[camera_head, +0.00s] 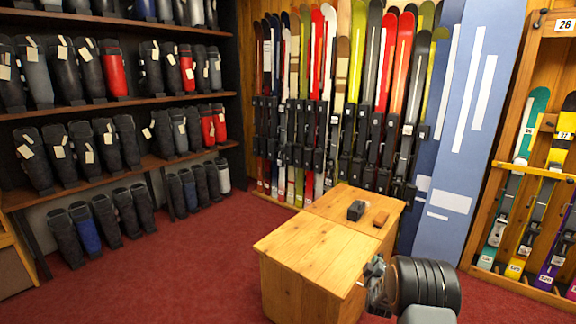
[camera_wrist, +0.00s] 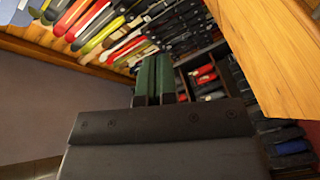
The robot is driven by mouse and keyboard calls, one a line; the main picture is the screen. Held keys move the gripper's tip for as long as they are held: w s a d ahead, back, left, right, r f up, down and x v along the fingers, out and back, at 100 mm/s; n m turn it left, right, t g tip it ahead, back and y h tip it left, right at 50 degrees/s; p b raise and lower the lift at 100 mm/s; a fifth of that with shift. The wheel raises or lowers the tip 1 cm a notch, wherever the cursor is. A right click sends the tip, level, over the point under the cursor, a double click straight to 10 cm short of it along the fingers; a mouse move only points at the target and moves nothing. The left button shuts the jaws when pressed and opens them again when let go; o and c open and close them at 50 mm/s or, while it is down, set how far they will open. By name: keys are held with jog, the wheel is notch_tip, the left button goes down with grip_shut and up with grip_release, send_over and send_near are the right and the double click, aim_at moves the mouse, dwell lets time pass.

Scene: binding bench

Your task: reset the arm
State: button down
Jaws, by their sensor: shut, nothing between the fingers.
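My gripper (camera_head: 375,284) is at the right side of the wooden bench (camera_head: 315,249) in the head view, near the bench's right edge and low beside it. In the wrist view its two green-padded fingers (camera_wrist: 156,80) stand close together, shut, with nothing between them. Part of the gripper is hidden by my own dark arm in the head view. I cannot tell whether it touches the bench side.
A dark grey block (camera_head: 356,210) and a small orange-brown block (camera_head: 381,219) lie on the bench's far part; its near top is bare. Ski racks (camera_head: 340,110) and boot shelves (camera_head: 110,100) line the walls. Red carpet (camera_head: 200,255) is clear to the left.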

jog(key=s+a+r+m+g+y+p, duration=0.1)
jog(key=s+a+r+m+g+p, duration=0.2)
jog(key=r, duration=0.6)
jog(key=s+a+r+g+y+p, duration=0.1)
jog(key=s+a+r+y+p, duration=0.1)
jog(key=s+a+r+p, duration=0.5)
jog(key=s+r+m+g+y+p, duration=0.1)
jog(key=s+r+m+g+p, duration=0.15)
jog(key=r, duration=0.85)
jog(key=s+a+r+m+g+p, duration=0.1)
jog(key=s+r+g+p, duration=0.1)
jog(key=s, duration=0.6)
jog(key=s+a+r+m+g+p, duration=0.2)
jog(key=s+r+p, duration=0.2)
jog(key=s, duration=0.4)
jog(key=s+a+r+m+g+y+p, duration=0.1)
jog(key=s+r+p, duration=0.3)
jog(key=s, duration=0.4)
jog(key=shift+s+a+r+g, duration=0.3)
jog(key=shift+a+r+g, duration=0.2)
jog(key=shift+r+g, duration=0.3)
